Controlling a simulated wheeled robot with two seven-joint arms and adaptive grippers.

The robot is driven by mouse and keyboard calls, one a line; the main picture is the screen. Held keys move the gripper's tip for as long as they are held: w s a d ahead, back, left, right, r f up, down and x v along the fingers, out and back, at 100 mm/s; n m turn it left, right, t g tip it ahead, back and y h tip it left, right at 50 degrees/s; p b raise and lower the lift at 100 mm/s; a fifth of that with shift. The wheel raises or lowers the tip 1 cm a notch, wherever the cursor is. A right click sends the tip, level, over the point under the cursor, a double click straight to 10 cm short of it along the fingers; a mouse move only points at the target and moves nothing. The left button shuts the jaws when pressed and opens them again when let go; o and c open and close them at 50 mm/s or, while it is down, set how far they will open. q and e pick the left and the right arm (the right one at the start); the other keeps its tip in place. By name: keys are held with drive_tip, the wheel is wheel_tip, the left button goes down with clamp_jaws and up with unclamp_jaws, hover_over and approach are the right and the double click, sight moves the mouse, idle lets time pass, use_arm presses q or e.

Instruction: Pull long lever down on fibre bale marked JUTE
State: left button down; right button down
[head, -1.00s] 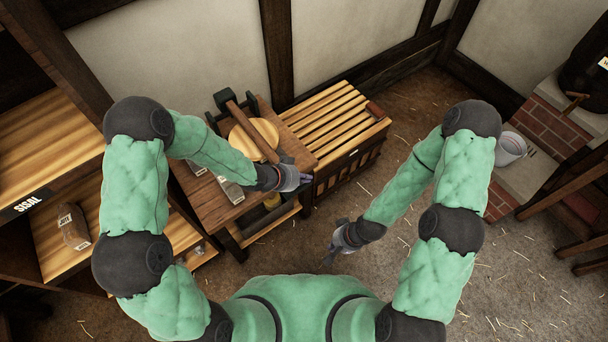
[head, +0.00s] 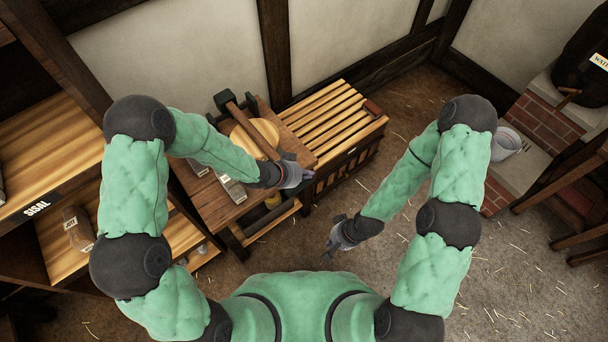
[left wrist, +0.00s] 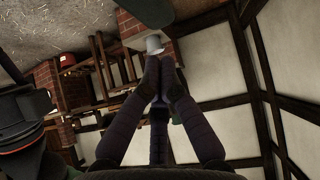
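A wooden press stands on a small table (head: 222,213), with a pale round disc (head: 240,140) and a long brown lever (head: 252,130) slanting across it. The lever's near end reaches toward my left gripper (head: 303,175), which is over the table's right edge. In the left wrist view its fingers (left wrist: 160,62) come together at the tips, with nothing visible between them. I cannot tell whether it touches the lever. No JUTE mark is readable on the press. My right gripper (head: 334,242) hangs over the floor, apart from everything; its finger gap is unclear.
A slatted wooden crate (head: 325,115) stands right of the table. Shelves at the left carry a SISAL label (head: 37,208) and a brown bag (head: 76,229). At the right are brickwork (head: 545,122), a white bucket (head: 505,143) and a dark barrel (head: 585,60).

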use_arm(q)
drive_tip(key=p+v, duration=0.3)
drive_tip(key=v, duration=0.7)
drive_tip(key=shift+d+r, duration=0.15)
drive_tip(key=s+a+f+n+g+y, duration=0.2)
drive_tip(key=s+a+f+n, duration=0.1)
drive_tip(key=s+f+n, duration=0.3)
drive_tip(key=s+a+f+n+g+y, duration=0.1)
drive_tip(key=s+a+f+n+g, duration=0.1)
drive_tip(key=s+f+n, duration=0.4)
drive_tip(key=s+a+f, duration=0.1)
drive_tip(key=s+f, duration=0.2)
drive_tip(key=shift+s+f+n+y, duration=0.2)
drive_tip(key=shift+f+n+y, duration=0.15)
drive_tip(key=shift+n+y, duration=0.05)
drive_tip(key=shift+w+a, duration=0.1)
